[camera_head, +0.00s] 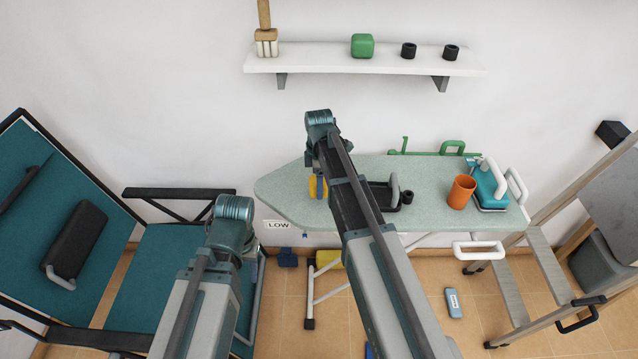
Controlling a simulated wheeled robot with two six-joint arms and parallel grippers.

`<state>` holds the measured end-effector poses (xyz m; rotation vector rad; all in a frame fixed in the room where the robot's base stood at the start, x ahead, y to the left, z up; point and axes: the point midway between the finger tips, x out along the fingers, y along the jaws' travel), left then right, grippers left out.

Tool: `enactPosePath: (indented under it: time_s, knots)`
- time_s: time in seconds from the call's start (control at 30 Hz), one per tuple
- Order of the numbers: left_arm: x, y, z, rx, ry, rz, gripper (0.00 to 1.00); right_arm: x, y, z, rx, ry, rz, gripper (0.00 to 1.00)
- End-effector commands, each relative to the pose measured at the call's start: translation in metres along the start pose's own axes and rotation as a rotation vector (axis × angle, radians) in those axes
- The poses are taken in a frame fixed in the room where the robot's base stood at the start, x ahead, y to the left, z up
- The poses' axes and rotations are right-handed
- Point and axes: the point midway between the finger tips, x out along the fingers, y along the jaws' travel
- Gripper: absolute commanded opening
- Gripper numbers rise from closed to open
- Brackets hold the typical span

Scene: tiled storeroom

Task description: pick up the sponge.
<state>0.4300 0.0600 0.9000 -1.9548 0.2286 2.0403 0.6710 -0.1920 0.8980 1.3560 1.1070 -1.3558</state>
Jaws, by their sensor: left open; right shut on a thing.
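A small yellow piece (312,187) shows on the ironing board (285,200), at the left edge of my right arm. It may be the sponge, but the arm covers part of it and I cannot tell. Another yellow thing (328,259) shows lower down, below the board. My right arm reaches up across the board, and its gripper is hidden from this view. My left arm reaches up in front of the teal chair, and its gripper is also hidden. I cannot see the fingertips of either gripper, or anything between them.
An orange cup (461,192) and a teal iron (488,188) stand at the board's right end. A shelf (310,62) above holds a green block (362,46). A stepladder (552,265) is at right. A blue packet (453,303) lies on open floor.

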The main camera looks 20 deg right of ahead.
Motion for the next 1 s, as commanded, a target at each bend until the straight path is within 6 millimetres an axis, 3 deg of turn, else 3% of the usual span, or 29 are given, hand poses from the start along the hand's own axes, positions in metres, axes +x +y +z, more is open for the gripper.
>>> enactPosePath:
  time_s: [0.03,0.3,0.5,0.7,0.97,1.0]
  knots:
    - [-0.001,0.0,0.0,0.0,0.0,0.0,0.5,-0.001,-0.018,-0.001,-0.002,0.0,-0.001,0.21]
    - [-0.008,-0.001,0.001,0.0,0.0,0.0,0.5,-0.008,-0.094,-0.006,-0.002,0.0,0.0,0.21]
    - [-0.012,-0.001,0.001,0.0,0.0,0.0,0.5,-0.012,-0.142,-0.01,-0.001,0.0,0.0,0.21]
    - [-0.013,-0.001,0.001,0.0,0.0,0.0,0.5,-0.014,-0.159,-0.013,-0.001,0.0,0.0,0.21]
    - [-0.013,-0.001,0.001,0.0,0.0,0.0,0.5,-0.013,-0.159,-0.013,0.0,0.0,0.0,0.21]
    - [-0.013,-0.001,0.001,0.0,0.0,0.0,0.5,-0.013,-0.159,-0.013,0.0,0.0,0.0,0.69]
